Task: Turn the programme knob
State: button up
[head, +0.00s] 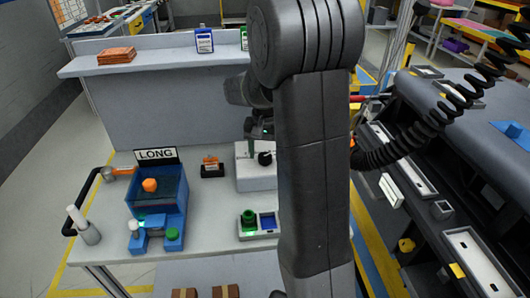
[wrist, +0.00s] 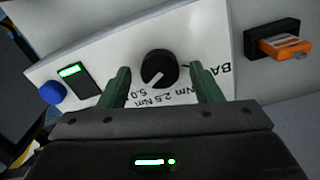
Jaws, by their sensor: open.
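The programme knob (wrist: 158,68) is round and black with a white pointer line, on a white sloped panel (wrist: 100,50). In the wrist view the line points down-left, towards the printed 5.0; 2.5 Nm and other partly cut-off print lie to the right. My gripper (wrist: 159,72) is open, its two green fingers on either side of the knob with a visible gap on both sides. I cannot tell whether the fingertips reach down beside it. In the head view the knob (head: 265,158) shows on the white box (head: 257,178), just below my gripper (head: 260,130), partly hidden by my arm.
On the panel are a green-lit display (wrist: 70,71) and a blue button (wrist: 53,92). An orange item in a black holder (wrist: 284,45) stands beside the box. On the bench are a blue LONG bin (head: 157,195) and a tray with a green part (head: 249,222).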

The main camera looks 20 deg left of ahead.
jog(key=shift+f, duration=0.25)
jog(key=c, duration=1)
